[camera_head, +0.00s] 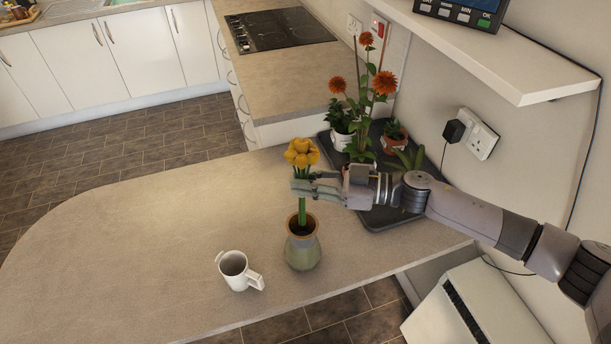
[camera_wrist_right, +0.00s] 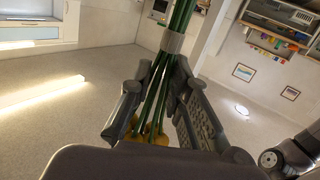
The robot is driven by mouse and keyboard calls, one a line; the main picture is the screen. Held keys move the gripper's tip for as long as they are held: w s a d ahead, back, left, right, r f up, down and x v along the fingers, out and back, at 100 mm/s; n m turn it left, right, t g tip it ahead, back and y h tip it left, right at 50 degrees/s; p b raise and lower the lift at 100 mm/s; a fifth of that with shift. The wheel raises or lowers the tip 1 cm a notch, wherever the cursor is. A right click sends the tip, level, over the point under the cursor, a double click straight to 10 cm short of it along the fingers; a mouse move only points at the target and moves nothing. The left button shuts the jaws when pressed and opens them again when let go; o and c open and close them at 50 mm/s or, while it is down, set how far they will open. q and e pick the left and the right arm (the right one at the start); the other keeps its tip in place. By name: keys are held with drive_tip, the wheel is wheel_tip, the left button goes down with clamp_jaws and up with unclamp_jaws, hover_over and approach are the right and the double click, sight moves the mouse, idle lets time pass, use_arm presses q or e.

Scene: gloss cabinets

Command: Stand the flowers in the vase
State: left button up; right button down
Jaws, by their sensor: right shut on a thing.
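The yellow flowers (camera_head: 301,152) are a bunch with green stems, upright above the vase (camera_head: 303,252), which is greenish with a brown rim. The lower stem ends overlap the vase's dark mouth; I cannot tell how deep they reach. My right gripper (camera_head: 305,185) is shut around the stems just under the blooms. In the right wrist view the green stems (camera_wrist_right: 182,20) run between the fingers, with a grey band around them, and the yellow blooms (camera_wrist_right: 150,136) show beyond. My left gripper is not in view.
A white mug (camera_head: 235,270) stands left of the vase on the counter (camera_head: 150,240). A dark tray (camera_head: 385,217) with several potted plants is behind my right gripper. A white shelf (camera_head: 490,60) juts from the wall above. The counter's left part is clear.

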drive_tip(key=b, duration=0.5)
hover_over(305, 224)
drive_tip(key=shift+w+f, duration=0.15)
drive_tip(key=shift+f, duration=2)
drive_tip(key=shift+w+f, duration=0.1)
drive_tip(key=shift+f, duration=2)
drive_tip(key=c, duration=1.4)
unclamp_jaws()
drive_tip(key=shift+c, duration=0.2)
drive_tip(key=o, duration=1)
drive_tip(key=shift+o, duration=0.2)
drive_tip(key=shift+d+p, duration=0.1)
drive_tip(key=shift+p, duration=0.2)
